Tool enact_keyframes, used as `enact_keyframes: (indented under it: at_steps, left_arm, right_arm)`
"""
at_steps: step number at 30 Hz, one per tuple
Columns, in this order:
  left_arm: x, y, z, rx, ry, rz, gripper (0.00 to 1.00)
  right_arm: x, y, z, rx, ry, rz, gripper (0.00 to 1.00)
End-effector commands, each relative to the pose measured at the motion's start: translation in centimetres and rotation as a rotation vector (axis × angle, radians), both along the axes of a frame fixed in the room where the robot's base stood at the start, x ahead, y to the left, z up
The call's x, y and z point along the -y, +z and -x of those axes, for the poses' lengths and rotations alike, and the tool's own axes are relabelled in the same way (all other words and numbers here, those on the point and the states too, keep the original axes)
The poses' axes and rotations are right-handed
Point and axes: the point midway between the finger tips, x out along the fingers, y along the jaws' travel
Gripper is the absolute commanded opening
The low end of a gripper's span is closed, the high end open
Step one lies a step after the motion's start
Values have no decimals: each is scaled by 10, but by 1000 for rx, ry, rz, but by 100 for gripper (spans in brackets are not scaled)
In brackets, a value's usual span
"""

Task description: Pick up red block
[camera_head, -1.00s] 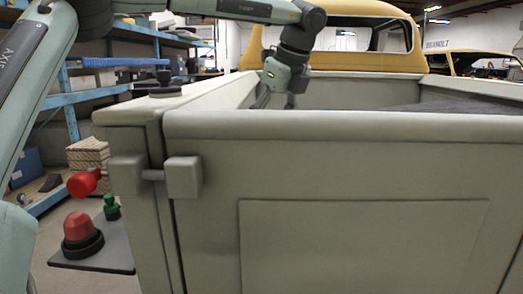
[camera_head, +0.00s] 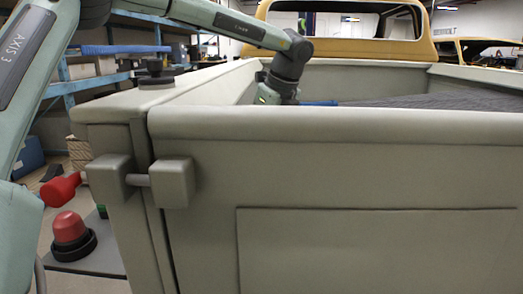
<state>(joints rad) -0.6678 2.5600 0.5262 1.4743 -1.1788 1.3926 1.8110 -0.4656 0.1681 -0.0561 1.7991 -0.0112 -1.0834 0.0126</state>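I see no red block in the head view; the inside of the truck bed is largely hidden behind the tailgate (camera_head: 340,170). My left arm reaches from the left over the side wall into the bed. My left gripper (camera_head: 275,90) points down there, and its fingers are hidden behind the tailgate's top edge, so I cannot tell whether they are open or hold anything. My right gripper is not in view.
A thin blue thing (camera_head: 320,103) shows in the bed beside the gripper, mostly hidden. A dark grey surface (camera_head: 450,100) lies to its right. A red dome on a black base (camera_head: 70,236) and a red knob (camera_head: 60,189) are outside the bed at the left.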

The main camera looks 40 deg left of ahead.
Motion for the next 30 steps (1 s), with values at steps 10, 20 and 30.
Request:
enact_keyframes:
  at_steps: [10, 20, 30]
  left_arm:
    - [0, -1, 0, 1, 1, 0, 54]
    - [0, 0, 0, 2, 1, -1, 15]
    - [0, 12, -1, 6, 2, 0, 10]
  right_arm:
    - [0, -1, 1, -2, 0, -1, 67]
    - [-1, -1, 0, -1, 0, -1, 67]
    - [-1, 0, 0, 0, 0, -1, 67]
